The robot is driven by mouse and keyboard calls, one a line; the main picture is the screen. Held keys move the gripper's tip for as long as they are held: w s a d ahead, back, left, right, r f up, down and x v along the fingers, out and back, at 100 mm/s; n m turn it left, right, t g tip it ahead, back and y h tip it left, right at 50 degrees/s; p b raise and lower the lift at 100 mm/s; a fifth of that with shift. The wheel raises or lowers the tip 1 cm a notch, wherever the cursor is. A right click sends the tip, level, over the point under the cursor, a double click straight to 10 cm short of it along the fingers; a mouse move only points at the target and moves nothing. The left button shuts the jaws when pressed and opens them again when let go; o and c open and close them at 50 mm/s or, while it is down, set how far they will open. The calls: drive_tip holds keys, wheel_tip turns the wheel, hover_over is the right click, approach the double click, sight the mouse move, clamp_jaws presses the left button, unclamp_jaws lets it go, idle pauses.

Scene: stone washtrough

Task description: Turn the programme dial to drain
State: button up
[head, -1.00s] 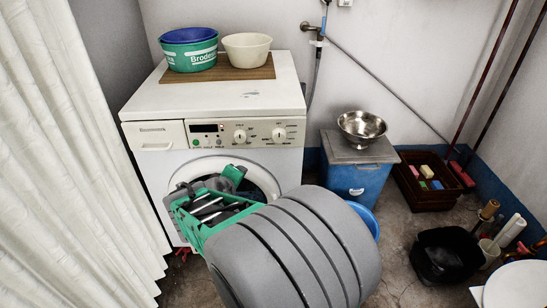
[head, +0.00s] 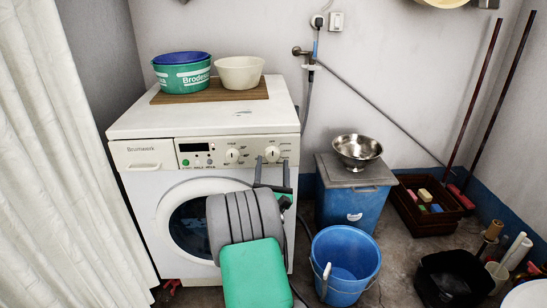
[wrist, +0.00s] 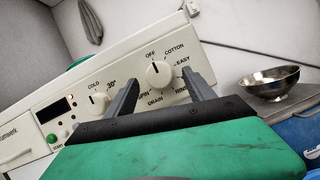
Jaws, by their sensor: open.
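The programme dial (head: 272,154) is the right-hand white knob on the washing machine's front panel. In the wrist view the dial (wrist: 159,73) has OFF, COTTON, EASY, DRAIN and SPIN printed around it. A small dark mark on its upper left seems to face OFF. DRAIN stands below the dial. My gripper (head: 272,163) is open in front of the panel. In the wrist view my gripper (wrist: 163,82) has one finger on each side of the dial, and nothing is held. I cannot tell whether the fingers touch the panel.
A second knob (wrist: 98,98) with temperature marks sits left of the dial. The washing machine (head: 125,185) carries a green tub (head: 182,78) and a cream bowl (head: 241,72). A blue bucket (head: 345,250) stands right of my arm, before a blue box (head: 355,205) with a metal bowl (head: 357,150).

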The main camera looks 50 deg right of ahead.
drive_tip(key=shift+x, duration=0.9)
clamp_jaws()
